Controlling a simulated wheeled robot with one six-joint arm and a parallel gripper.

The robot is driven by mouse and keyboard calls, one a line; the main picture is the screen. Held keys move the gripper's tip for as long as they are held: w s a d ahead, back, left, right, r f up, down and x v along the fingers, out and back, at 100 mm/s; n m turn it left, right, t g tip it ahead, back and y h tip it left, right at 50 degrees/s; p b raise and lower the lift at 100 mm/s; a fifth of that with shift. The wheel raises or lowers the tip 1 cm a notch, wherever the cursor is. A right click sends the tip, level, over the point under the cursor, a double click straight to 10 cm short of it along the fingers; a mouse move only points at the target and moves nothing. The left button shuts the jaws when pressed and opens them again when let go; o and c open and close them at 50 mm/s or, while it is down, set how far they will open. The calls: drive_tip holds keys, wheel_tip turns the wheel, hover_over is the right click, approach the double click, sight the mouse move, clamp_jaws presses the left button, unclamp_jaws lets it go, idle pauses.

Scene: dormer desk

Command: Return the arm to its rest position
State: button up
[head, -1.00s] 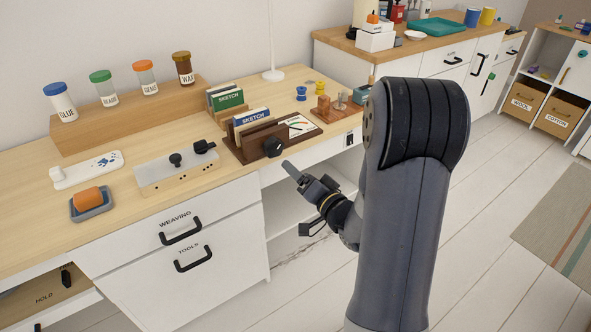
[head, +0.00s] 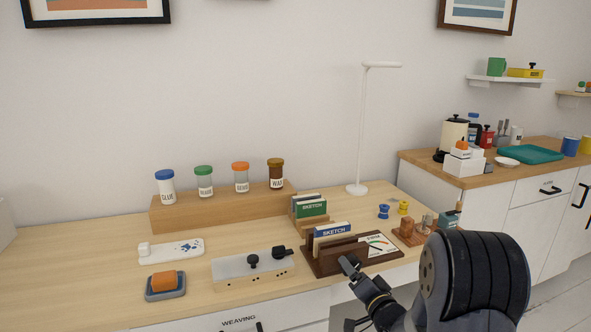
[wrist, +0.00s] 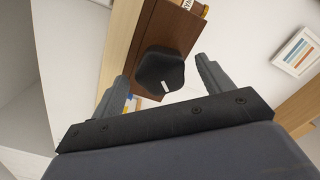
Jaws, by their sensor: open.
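My gripper (head: 348,294) is at the front edge of the desk, just in front of the dark wooden sketch holder (head: 322,262). Its two fingers are spread apart with nothing held between them. In the wrist view my gripper (wrist: 162,78) shows both fingers apart, with a black rounded knob (wrist: 160,68) beyond the gap on a brown wooden face. The fingers look clear of the knob, though the exact distance cannot be told. My bent arm fills the lower right of the head view.
The desk holds a jar riser (head: 172,220), a white block with black knobs (head: 232,270), an orange sponge on a grey dish (head: 165,295) and a white lamp (head: 357,188). A counter (head: 420,161) stands at right. Grey floor shows at the lower right.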

drive_tip(key=shift+w+a, duration=0.1)
drive_tip(key=shift+w, duration=0.15)
drive_tip(key=shift+s, duration=0.1)
